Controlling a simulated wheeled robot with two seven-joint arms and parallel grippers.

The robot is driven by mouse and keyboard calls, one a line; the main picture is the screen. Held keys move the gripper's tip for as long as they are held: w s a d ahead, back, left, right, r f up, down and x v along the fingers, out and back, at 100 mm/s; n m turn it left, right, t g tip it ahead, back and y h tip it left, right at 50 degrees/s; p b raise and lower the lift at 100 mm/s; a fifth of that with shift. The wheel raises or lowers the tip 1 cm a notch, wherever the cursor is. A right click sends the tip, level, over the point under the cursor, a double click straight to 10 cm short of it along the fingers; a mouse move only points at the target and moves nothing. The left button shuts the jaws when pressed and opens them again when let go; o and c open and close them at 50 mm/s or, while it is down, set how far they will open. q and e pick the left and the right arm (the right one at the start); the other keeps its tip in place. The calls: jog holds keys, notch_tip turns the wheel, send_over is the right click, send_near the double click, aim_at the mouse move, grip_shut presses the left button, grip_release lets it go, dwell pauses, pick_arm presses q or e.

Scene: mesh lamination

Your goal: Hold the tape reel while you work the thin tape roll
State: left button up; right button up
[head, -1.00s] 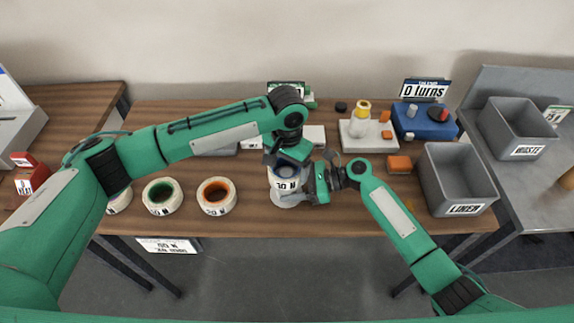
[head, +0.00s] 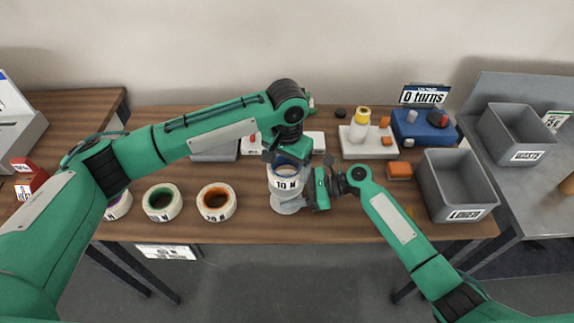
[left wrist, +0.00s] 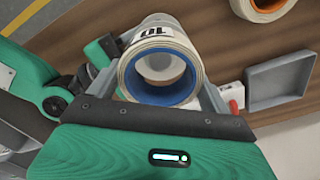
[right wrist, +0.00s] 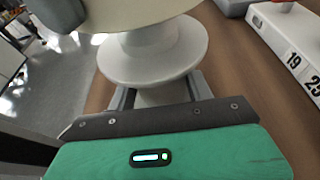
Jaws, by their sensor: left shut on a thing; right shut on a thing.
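A white tape roll with a blue core (head: 284,183), labelled 10 N, is in my left gripper (head: 286,160); its blue core shows in the left wrist view (left wrist: 160,78). Below it is a pale round reel (head: 289,206), with a wide flange and central hub in the right wrist view (right wrist: 153,57). My right gripper (head: 317,189) is shut on the reel's lower stem from the right. The roll sits above the flange, with part of the hub showing between.
A green-core roll (head: 162,202), an orange-core roll (head: 216,202) and a purple-core roll stand left on the table.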

pick_arm(q)
jog(key=shift+r, duration=2.2)
pick_arm(e)
jog(key=o, duration=1.5)
jog(key=shift+c, duration=0.2)
jog(key=v, duration=1.2)
